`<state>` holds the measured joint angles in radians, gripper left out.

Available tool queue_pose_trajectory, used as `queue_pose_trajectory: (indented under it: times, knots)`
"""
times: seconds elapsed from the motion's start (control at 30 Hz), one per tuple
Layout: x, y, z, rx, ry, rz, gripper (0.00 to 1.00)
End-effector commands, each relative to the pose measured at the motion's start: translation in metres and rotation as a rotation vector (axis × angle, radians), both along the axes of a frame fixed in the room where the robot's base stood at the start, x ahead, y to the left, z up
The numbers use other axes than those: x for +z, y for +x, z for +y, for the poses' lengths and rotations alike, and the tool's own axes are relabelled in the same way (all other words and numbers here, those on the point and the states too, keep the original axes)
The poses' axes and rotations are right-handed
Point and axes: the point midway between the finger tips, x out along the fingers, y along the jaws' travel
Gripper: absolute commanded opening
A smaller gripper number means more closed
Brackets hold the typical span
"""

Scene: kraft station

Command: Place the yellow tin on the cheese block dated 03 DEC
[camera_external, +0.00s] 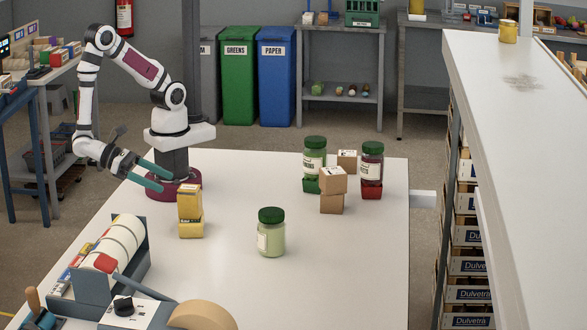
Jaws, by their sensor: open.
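The date on the block is too small to read. My gripper (166,183) is open and empty, its two teal fingers pointing right and slightly down.
A green-lidded pale jar (271,238) stands mid-table. A tape dispenser (115,260) occupies the front left. The table's right front is clear.

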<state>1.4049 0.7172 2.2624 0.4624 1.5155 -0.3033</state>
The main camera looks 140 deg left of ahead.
Motion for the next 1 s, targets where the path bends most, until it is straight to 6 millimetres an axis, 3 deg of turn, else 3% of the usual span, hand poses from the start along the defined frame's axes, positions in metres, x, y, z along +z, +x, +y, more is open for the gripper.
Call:
queue_pose_trajectory:
  times: [0.07, 0.13, 0.23, 0.3, 0.43, 0.5, 0.63, 1.0]
  knots:
    - [0.004, 0.002, 0.005, 0.034, -0.018, 0.002, 0.92]
    - [0.016, 0.007, 0.023, 0.157, -0.077, 0.01, 0.92]
    - [0.045, 0.01, 0.074, 0.5, -0.254, 0.019, 0.92]
    - [0.065, -0.001, 0.114, 0.79, -0.43, 0.007, 0.92]
    - [0.091, -0.036, 0.162, 1.248, -0.787, -0.09, 0.92]
    - [0.1, -0.051, 0.172, 1.413, -0.959, -0.17, 0.92]
    - [0.108, -0.065, 0.177, 1.562, -1.153, -0.285, 0.92]
    - [0.11, -0.067, 0.178, 1.591, -1.196, -0.314, 0.92]
